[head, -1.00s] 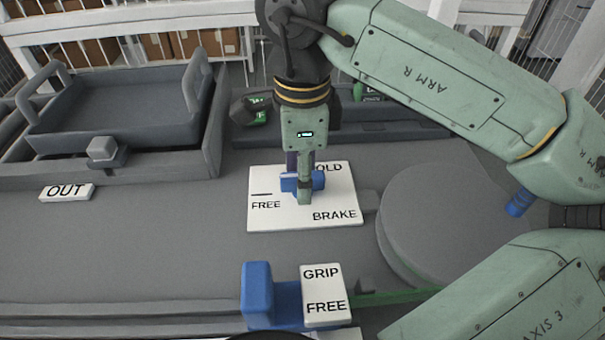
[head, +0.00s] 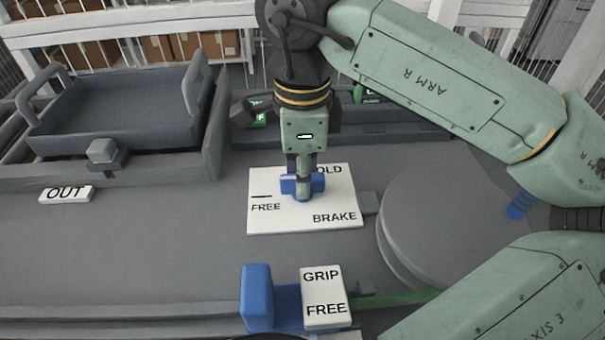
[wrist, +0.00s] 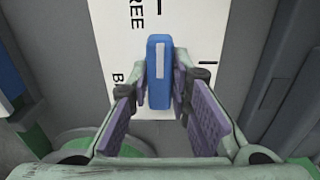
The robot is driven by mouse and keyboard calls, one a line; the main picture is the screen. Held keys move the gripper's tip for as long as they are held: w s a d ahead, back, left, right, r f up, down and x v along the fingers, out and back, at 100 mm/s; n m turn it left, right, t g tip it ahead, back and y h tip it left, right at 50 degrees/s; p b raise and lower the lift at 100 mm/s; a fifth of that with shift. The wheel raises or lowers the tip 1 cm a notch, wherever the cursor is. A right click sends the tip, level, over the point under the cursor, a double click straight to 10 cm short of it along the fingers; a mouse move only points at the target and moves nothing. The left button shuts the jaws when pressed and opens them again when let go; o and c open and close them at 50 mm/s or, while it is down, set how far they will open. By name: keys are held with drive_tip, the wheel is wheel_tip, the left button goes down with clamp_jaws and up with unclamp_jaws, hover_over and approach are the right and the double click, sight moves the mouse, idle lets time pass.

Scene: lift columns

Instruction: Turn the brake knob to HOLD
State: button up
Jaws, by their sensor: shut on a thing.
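The brake knob (head: 288,185) is a blue bar on a white plate (head: 290,222) lettered FREE, BRAKE and a partly hidden HOLD. My gripper (head: 303,186) is above it, reaching down with its fingers at the knob. In the wrist view the knob (wrist: 159,88) stands between the two fingertips (wrist: 160,75), which are shut on its sides. The white stripe on the knob lies toward its upper end in that view, the side of the FREE mark. My fingers cover part of the HOLD lettering in the head view.
A blue grip handle (head: 257,292) with a GRIP/FREE label (head: 323,297) is in front. A grey round disc (head: 440,222) lies right of the plate. A grey tray (head: 118,105) and an OUT label (head: 66,194) are at left.

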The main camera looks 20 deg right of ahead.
drive_tip(key=m+b, duration=0.1)
drive_tip(key=m, duration=0.2)
drive_tip(key=shift+f, duration=0.15)
drive_tip(key=m+b, duration=0.1)
drive_tip(key=m, duration=0.2)
drive_tip(key=shift+m, duration=0.3)
drive_tip(key=shift+m+b, duration=0.65)
drive_tip(key=shift+m, duration=0.55)
drive_tip(key=m, duration=0.2)
drive_tip(key=m+b, duration=0.1)
drive_tip(key=shift+s+r+m, duration=0.15)
drive_tip(key=shift+r+m, duration=0.05)
drive_tip(key=shift+m, duration=0.2)
